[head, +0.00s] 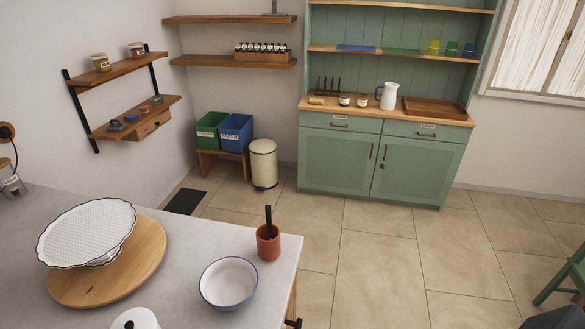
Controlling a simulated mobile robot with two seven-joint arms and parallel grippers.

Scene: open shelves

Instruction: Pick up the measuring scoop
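I cannot clearly make out a measuring scoop. Several small items lie on the lower wall shelf (108,133) at the left, among them a dark blue one (116,125) and a greenish one (145,108); they are too small to identify. A black handle (268,216) stands upright in a terracotta cup (268,243) on the near counter; whatever it belongs to is hidden inside the cup. Neither of my grippers is in view.
The near counter (185,232) holds a white bowl (229,284) and a scalloped white dish (85,233) on a round wooden board (140,275). A green hutch (345,156), a cream bin (263,164) and two crates stand behind. The tiled floor (385,250) between is clear.

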